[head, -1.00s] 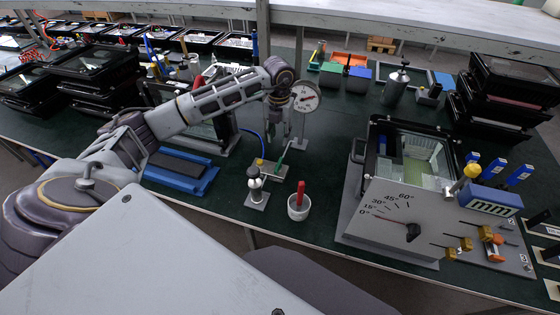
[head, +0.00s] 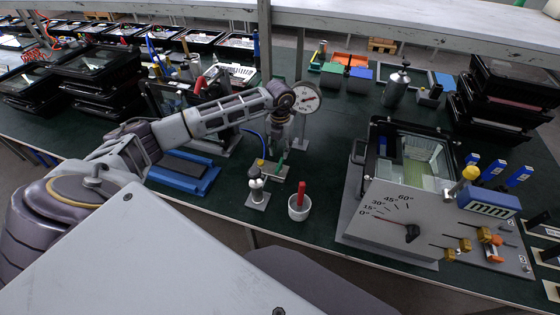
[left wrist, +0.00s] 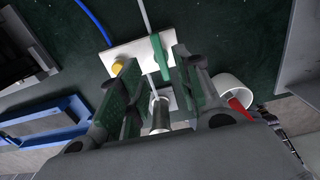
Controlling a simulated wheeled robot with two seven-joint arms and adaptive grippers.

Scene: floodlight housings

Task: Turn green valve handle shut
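The green valve handle (head: 281,161) sits on a small pale plate (head: 264,170) with a yellow knob (head: 261,162), below the round gauge (head: 307,98). My left gripper (head: 279,141) is just above and behind the handle and covers part of it. In the left wrist view my left gripper (left wrist: 156,60) is open, its fingers apart. The green handle (left wrist: 159,52) shows between the fingertips, closer to the right finger; I cannot tell whether they touch. A blue hose (left wrist: 93,20) runs toward the plate. My right gripper is not in view.
A metal post on a square plate (head: 257,202) and a white cup with a red tool (head: 299,209) stand in front. The blue tray (head: 190,181) is to the left. The angle-dial box (head: 390,222) stands to the right, with bare green table between.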

